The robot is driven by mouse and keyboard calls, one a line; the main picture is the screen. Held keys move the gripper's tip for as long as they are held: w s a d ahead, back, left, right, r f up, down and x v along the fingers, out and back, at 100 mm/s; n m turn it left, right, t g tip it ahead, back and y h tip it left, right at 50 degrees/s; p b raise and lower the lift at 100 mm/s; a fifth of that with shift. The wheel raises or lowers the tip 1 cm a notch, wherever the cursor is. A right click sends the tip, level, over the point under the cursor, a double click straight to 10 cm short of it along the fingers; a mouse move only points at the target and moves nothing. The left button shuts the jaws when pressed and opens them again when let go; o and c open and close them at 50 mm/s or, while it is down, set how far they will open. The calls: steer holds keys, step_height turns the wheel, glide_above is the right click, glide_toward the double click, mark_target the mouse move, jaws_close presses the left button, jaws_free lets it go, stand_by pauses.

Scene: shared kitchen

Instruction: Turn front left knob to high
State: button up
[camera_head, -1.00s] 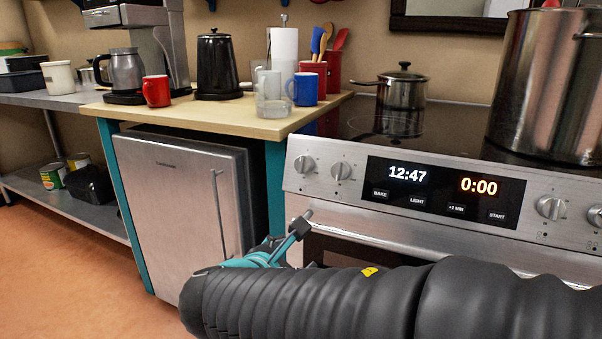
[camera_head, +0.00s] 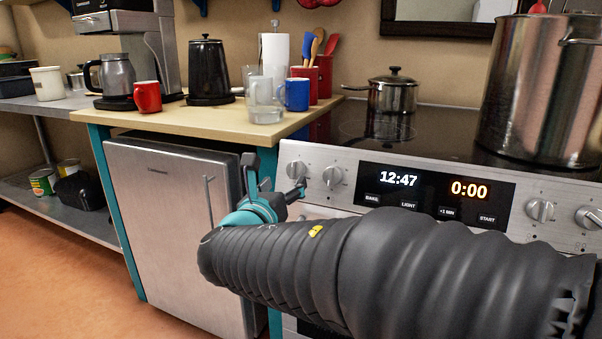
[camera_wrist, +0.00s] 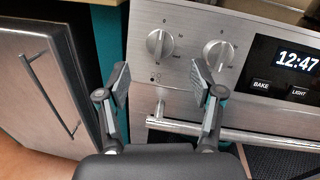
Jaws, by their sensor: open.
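The stove's front panel (camera_head: 440,208) carries two knobs left of the clock display. The leftmost knob (camera_head: 296,170) also shows in the wrist view (camera_wrist: 160,42), with its pointer upright. The second knob (camera_head: 332,176) is just right of it, and in the wrist view (camera_wrist: 218,54) its pointer tilts slightly. My gripper (camera_head: 275,172) is open and empty in front of the panel's left end. In the wrist view my gripper's fingers (camera_wrist: 159,88) stand apart, with the leftmost knob above and between their tips. I see no contact with it.
The oven handle (camera_wrist: 230,134) runs below the knobs, close to my right finger. A small fridge (camera_head: 180,230) stands left of the stove. A large pot (camera_head: 530,90) and a small saucepan (camera_head: 392,92) sit on the cooktop. Cups stand on the wooden counter (camera_head: 190,118).

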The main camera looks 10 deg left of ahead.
mark_target(292, 173)
steer(key=shift+w+d, duration=0.2)
steer(key=shift+w, duration=1.4)
steer(key=shift+w+d, duration=0.2)
steer(key=shift+w, duration=1.35)
steer(key=c, duration=1.1)
steer(key=shift+c, duration=0.2)
